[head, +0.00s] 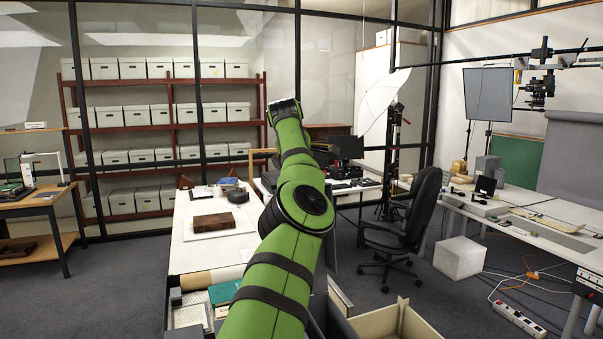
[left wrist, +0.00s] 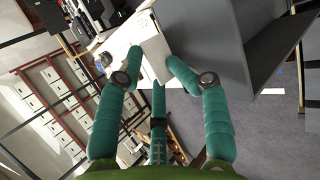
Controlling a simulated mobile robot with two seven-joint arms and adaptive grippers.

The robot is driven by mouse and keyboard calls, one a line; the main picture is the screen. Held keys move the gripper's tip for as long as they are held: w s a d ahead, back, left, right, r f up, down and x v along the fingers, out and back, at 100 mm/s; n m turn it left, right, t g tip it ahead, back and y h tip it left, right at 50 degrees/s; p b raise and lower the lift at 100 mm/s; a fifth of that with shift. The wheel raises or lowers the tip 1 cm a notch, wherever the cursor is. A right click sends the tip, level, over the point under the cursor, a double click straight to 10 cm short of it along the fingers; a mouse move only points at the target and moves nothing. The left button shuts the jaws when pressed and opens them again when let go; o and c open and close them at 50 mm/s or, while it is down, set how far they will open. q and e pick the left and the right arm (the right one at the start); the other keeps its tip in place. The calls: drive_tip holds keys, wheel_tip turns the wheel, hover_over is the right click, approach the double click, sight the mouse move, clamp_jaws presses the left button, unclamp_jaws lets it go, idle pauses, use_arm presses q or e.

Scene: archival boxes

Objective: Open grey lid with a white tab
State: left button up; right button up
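A large plain grey panel (left wrist: 222,45) fills the upper right of the left wrist view. A pale, whitish flap-like piece (left wrist: 154,50) lies along its left edge. I cannot tell for sure whether these are the lid and its tab. My left gripper (left wrist: 155,62) has its teal fingers spread, with the pale piece showing between or just beyond the tips; contact is not clear. In the head view a green arm rises through the middle and hides what is behind it; its gripper does not show there. My right gripper is in neither view.
A beige open box (head: 398,322) stands low at the bottom. A white table (head: 183,255) with a brown book (head: 214,221) is left of the arm. A black chair (head: 405,225) and a white cube (head: 459,257) stand right. Shelved archive boxes (head: 123,117) line the back.

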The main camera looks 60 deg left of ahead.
use_arm(q)
drive_tip(key=shift+d+f, duration=0.1)
drive_tip(key=shift+f, duration=0.05)
drive_tip(key=shift+s+d+r, duration=0.2)
drive_tip(key=shift+s+r, duration=0.05)
drive_tip(key=shift+r, duration=0.35)
drive_tip(key=v, duration=1)
drive_tip(key=shift+s+d+r, duration=0.15)
drive_tip(key=shift+d+r, duration=0.05)
drive_tip(key=shift+r, duration=0.1)
